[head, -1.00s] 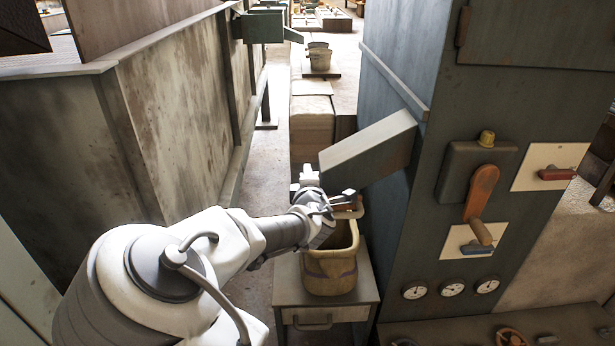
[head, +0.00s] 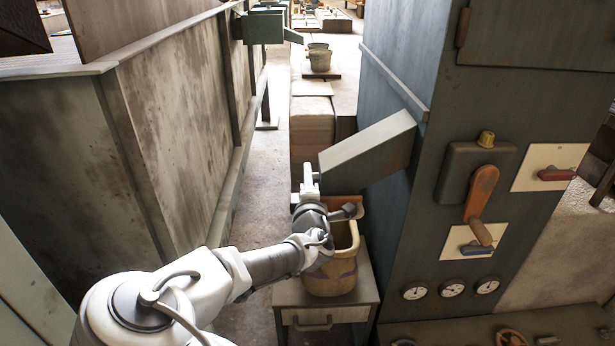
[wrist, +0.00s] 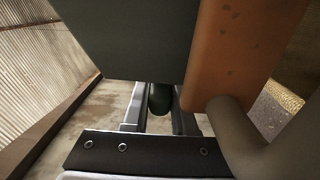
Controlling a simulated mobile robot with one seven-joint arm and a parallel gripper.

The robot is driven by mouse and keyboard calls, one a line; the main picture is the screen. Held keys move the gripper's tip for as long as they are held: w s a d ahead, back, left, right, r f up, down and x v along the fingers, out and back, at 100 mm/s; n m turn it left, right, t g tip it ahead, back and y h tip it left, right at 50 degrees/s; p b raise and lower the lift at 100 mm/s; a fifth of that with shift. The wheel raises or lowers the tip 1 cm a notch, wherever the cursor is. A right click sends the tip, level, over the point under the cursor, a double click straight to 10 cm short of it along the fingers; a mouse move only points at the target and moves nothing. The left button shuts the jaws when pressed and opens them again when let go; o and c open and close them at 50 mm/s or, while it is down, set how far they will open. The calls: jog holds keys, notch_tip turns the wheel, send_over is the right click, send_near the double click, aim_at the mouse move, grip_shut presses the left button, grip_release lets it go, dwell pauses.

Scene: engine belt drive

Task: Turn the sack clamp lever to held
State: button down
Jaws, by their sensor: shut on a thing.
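My gripper (head: 309,182) is at the lower end of the sloping grey chute, above and left of the tan sack (head: 332,278). In the wrist view my gripper (wrist: 157,118) has its two fingers on either side of a dark green, rounded handle end (wrist: 160,99), and it is shut on it. This appears to be the clamp lever's handle; the rest of it is hidden behind the grey box-like part. An orange slab (wrist: 243,50) with a brownish round bar (wrist: 238,135) fills the right. In the head view my wrist hides the lever.
The grey chute (head: 368,152) comes out of the dark cabinet close over my gripper. The sack stands on a small grey table (head: 290,297). An orange lever (head: 481,195) and gauges are on the cabinet front. A stained wall (head: 180,110) runs at left.

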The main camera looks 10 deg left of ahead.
jog(key=c, duration=0.7)
grip_release()
jog(key=p+v, duration=0.4)
jog(key=v, duration=1.3)
jog(key=shift+s+r, duration=0.1)
jog(key=shift+s, duration=0.1)
